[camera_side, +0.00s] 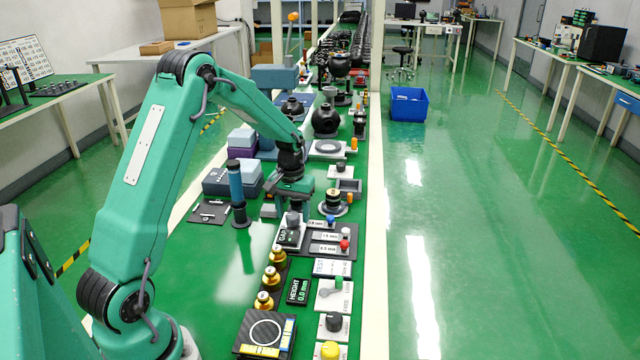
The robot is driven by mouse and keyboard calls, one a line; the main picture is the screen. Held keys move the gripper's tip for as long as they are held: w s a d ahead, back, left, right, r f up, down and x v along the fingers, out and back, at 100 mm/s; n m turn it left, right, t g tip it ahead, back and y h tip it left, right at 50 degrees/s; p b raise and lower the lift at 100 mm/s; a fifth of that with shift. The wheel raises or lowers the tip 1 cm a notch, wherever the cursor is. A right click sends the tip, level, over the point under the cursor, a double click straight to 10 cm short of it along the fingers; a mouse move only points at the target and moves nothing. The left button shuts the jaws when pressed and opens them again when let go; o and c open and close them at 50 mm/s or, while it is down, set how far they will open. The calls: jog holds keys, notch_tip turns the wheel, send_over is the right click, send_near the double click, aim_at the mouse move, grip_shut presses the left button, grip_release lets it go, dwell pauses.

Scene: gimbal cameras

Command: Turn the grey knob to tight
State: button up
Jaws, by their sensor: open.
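A dark grey knob (292,219) stands on a small panel with a black label, in the middle of the bench row. It looks like the grey knob, but its pointer and any tight mark are too small to read.
A blue-handled tool (236,185) stands upright left of my gripper. A dark panel with blue and red buttons (345,246) lies right.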

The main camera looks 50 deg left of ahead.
aim_at(294, 216)
jog(key=shift+r, duration=3.9)
jog(key=s+d+r+m+t, duration=0.3)
jog(key=s+d+r, duration=0.5)
jog(key=d+r, duration=0.3)
jog(key=s+d+r+m+t, duration=0.1)
jog(key=s+d+m, duration=0.1)
jog(key=s+d, duration=0.2)
jog(key=s+d+m+t, duration=0.1)
jog(key=s+d+m, duration=0.1)
jog(key=s+d, duration=0.3)
jog(key=shift+s+r+t, duration=0.3)
jog(key=shift+s+r, duration=0.1)
jog(key=shift+s, duration=1.85)
